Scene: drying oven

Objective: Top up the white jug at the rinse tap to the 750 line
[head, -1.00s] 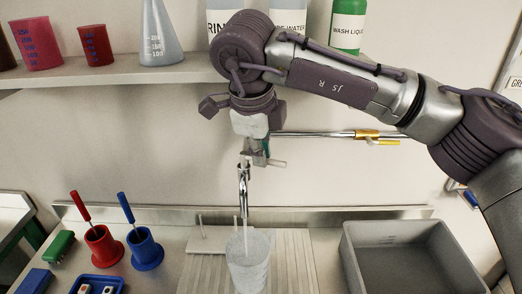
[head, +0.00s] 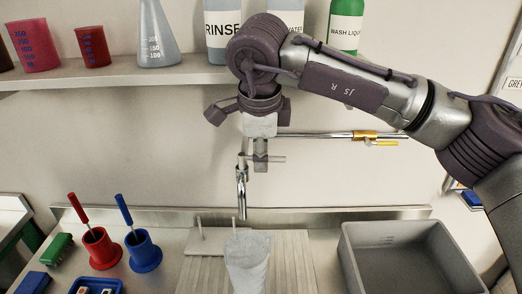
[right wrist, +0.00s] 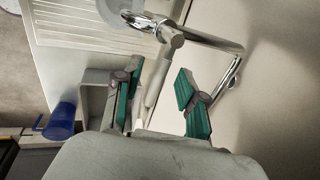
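The white jug (head: 247,268) stands upright on the ribbed drainer, below the spout of the rinse tap (head: 241,190). The jug is pale and translucent; I cannot read its lines or its water level. No water stream shows under the spout. My right gripper (head: 260,150) is at the top of the tap, by its small lever (head: 272,157). In the right wrist view, the right gripper (right wrist: 158,100) has its green-padded fingers spread apart, with the tap's metalwork (right wrist: 170,40) beyond them. The jug's rim (right wrist: 125,8) is partly cut off there. My left gripper is not in view.
A grey basin (head: 370,255) stands at the right. Red (head: 100,250) and blue (head: 144,252) holders with brushes stand left of the drainer (head: 290,260). A shelf (head: 110,75) with a flask and bottles runs above. A horizontal pipe with a yellow valve (head: 380,142) is on the wall.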

